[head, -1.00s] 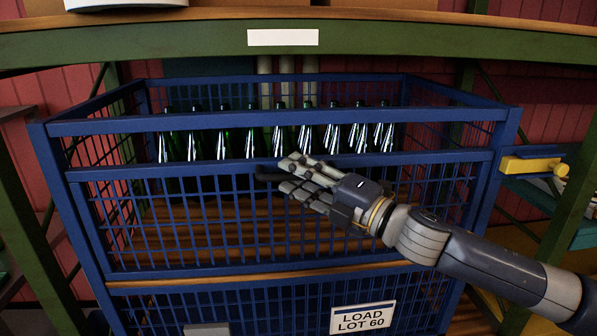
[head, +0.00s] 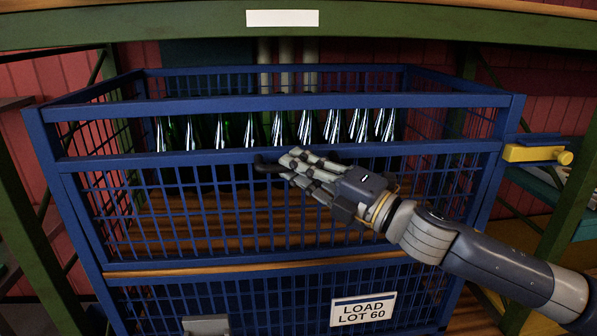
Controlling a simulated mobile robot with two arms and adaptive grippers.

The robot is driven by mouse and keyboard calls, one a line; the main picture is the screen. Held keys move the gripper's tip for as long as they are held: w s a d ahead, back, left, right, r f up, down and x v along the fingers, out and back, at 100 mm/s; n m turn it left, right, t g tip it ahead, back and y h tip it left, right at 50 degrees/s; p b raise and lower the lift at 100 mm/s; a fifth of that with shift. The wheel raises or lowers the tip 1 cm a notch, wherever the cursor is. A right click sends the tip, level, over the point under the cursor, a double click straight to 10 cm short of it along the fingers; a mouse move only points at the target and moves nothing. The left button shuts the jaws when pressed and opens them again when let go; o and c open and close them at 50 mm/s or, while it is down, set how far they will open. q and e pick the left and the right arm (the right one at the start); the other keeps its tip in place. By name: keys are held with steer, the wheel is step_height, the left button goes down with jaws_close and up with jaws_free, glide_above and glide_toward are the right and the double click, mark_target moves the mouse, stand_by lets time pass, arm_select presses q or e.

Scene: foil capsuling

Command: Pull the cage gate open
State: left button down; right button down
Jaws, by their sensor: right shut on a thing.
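The cage gate (head: 160,161) is the blue mesh front panel of a blue cage (head: 280,105). Its top rail stands slightly out toward me from the cage's front, and its lower edge sits at a wooden board. A dark handle (head: 264,165) is on the gate's top rail, partly hidden by my fingers. My right gripper (head: 293,167) is shut on this handle, with the arm coming in from the lower right. My left gripper is not in view.
Several green bottles (head: 221,134) stand in a row inside the cage. A yellow latch (head: 537,154) sits by the right post. A green beam (head: 400,30) crosses above, and a "LOAD LOT 60" sign (head: 362,309) hangs below the gate.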

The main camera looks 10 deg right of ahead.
steer(key=s+f+n+y+b, duration=0.1)
steer(key=s+f+b, duration=0.2)
steer(key=s+b, duration=0.3)
steer(key=s+f+n+y+b, duration=0.1)
steer(key=s+f+n+b, duration=0.1)
steer(key=s+f+b, duration=0.2)
steer(key=shift+s+f+t+y+b, duration=0.3)
steer(key=shift+s+y+b, duration=0.1)
steer(key=shift+s+b, duration=1.35)
steer(key=shift+n, duration=0.3)
